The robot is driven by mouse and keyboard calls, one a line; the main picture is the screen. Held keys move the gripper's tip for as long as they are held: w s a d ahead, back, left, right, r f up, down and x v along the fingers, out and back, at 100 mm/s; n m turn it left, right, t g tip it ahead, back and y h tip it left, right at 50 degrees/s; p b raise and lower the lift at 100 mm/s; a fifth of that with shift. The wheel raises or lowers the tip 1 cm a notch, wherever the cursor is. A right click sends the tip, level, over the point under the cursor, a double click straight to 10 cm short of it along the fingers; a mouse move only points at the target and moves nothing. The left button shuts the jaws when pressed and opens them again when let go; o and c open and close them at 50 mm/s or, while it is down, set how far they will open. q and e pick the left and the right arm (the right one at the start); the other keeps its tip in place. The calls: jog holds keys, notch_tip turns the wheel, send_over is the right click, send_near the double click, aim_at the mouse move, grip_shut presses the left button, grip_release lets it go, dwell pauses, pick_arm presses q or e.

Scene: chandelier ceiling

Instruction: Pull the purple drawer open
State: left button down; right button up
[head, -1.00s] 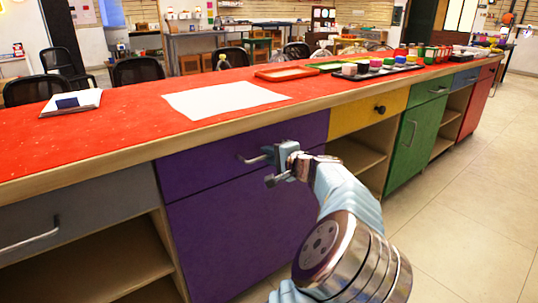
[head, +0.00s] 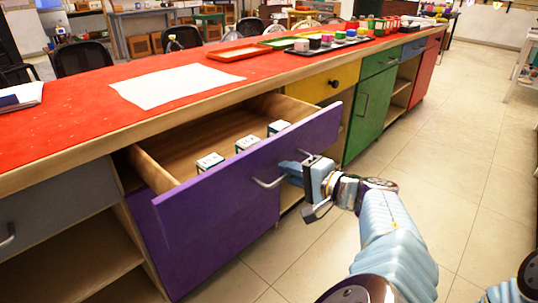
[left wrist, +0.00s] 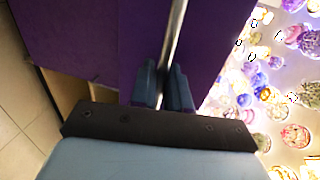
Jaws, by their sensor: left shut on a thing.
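The purple drawer (head: 235,185) is pulled well out of the counter in the head view, showing its wooden inside (head: 205,135). Its metal bar handle (head: 266,184) is on the front face. My left gripper (head: 292,172) is shut on this handle, in front of the drawer and partly covering the bar. In the left wrist view the bar (left wrist: 178,30) runs between the two fingers (left wrist: 164,88), against the purple front (left wrist: 100,40). Three small white-topped boxes (head: 247,143) stand in the drawer. My right gripper is not in view.
The red countertop (head: 75,125) holds white paper (head: 175,85), an orange tray (head: 240,53) and a dark tray of paint pots (head: 340,42). A purple lower panel (head: 190,265) is under the drawer. Yellow (head: 325,82) and green (head: 370,108) fronts are at right. The tiled floor (head: 450,150) is clear.

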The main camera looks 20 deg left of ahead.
pick_arm(q)
jog(key=shift+f+p+v, duration=0.15)
jog(key=shift+f+v, duration=0.05)
jog(key=shift+v, duration=0.65)
jog(key=shift+f+p+v, duration=0.15)
jog(key=shift+p+v, duration=0.05)
jog(key=shift+v, duration=0.7)
jog(key=shift+f+p+v, duration=0.15)
jog(key=shift+f+v, duration=0.05)
jog(key=shift+v, duration=0.65)
jog(key=shift+d, duration=0.15)
jog(key=c, duration=1.3)
grip_release()
jog(key=v, duration=1.3)
jog(key=shift+s+d+p, duration=0.2)
jog(key=shift+d+p, duration=0.15)
jog(key=shift+d, duration=0.05)
